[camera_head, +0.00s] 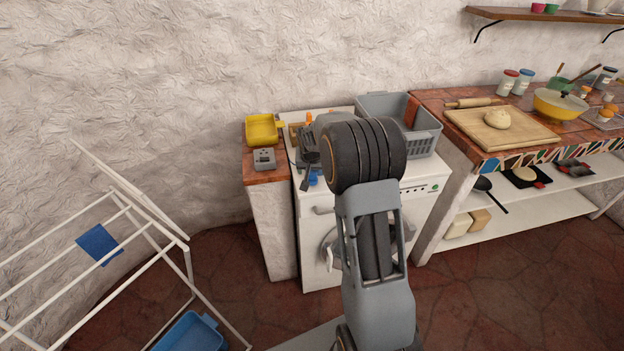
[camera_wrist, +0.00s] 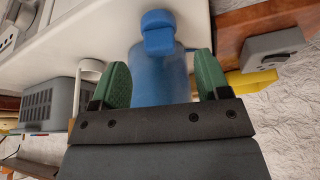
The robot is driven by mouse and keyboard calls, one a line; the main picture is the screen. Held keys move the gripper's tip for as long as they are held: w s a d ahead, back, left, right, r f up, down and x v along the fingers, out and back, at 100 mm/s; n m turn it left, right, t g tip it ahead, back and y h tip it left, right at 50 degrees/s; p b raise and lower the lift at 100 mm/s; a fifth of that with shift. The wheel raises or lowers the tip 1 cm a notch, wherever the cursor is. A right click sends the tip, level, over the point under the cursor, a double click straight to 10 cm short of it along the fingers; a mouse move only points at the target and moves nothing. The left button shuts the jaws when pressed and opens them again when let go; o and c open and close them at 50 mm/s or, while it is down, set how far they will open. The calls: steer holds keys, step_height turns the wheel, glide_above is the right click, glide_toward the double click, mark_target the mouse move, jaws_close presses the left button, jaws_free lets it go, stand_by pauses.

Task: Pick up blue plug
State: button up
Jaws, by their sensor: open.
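The blue plug (camera_head: 312,179) shows only in part in the head view, on the white washing machine top near its left front corner. In the wrist view the blue plug (camera_wrist: 158,65) is large, with a narrower block at its upper end. It lies between the two green fingertips of my gripper (camera_wrist: 160,78), with a visible gap to the right finger; contact on the left is unclear. My gripper (camera_head: 308,168) is open over the machine's left side. Its dark body hides the near end of the plug, and my arm covers much of the machine top.
A grey socket box (camera_head: 264,159) and a yellow tray (camera_head: 262,130) stand on the tiled ledge at left. A grey basket (camera_head: 424,140) is at the machine's back right. A white drying rack (camera_head: 120,215) stands on the floor at left.

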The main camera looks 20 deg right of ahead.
mark_target(312, 173)
steer(key=shift+p+x, duration=0.35)
steer(key=shift+x, duration=1.85)
steer(key=shift+c, duration=0.3)
steer(key=c, duration=0.8)
steer(key=shift+r, duration=0.1)
